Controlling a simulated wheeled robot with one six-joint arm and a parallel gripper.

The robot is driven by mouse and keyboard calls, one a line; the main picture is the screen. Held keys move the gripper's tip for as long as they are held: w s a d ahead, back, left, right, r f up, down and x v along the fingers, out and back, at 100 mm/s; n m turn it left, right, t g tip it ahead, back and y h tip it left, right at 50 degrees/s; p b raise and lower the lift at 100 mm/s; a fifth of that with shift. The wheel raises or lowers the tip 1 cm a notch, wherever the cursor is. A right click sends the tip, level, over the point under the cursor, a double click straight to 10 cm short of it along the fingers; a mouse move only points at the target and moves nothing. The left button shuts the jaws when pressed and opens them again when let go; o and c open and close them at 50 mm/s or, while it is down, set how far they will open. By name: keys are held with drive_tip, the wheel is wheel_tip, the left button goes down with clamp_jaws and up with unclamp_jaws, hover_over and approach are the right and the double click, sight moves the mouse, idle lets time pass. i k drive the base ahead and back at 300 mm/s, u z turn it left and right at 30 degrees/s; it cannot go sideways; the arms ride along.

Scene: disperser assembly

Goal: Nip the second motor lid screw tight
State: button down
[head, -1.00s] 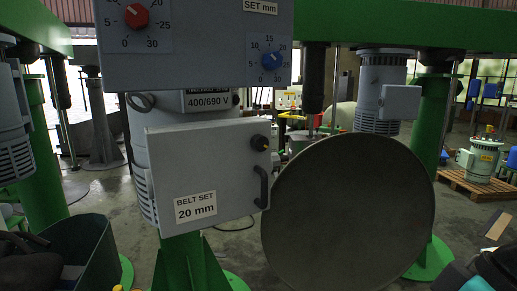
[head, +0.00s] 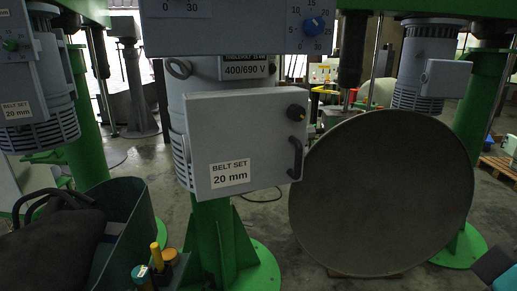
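A grey motor (head: 203,98) with a "400/690 V" plate (head: 246,70) stands on a green column. A grey box (head: 205,125) with a "BELT SET 20 mm" label sits in front of it and hides much of it. The box front has a dark round knob (head: 297,112) at its upper right and a black handle (head: 296,158) below that. Another motor (head: 424,50) with a small grey box on its side stands at the back right. I cannot make out any lid screw on either motor. My gripper is not in view.
A large round grey disc (head: 382,195) stands at the right. A dark green bin (head: 128,235) with dark contents is at the lower left, beside small yellow and teal-topped items (head: 155,262). A control panel (head: 235,25) hangs above.

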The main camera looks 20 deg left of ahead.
sight(296, 112)
drive_tip(key=k, duration=0.5)
drive_tip(key=u, duration=1.25)
drive_tip(key=i, duration=0.65)
drive_tip(key=z, duration=1.4)
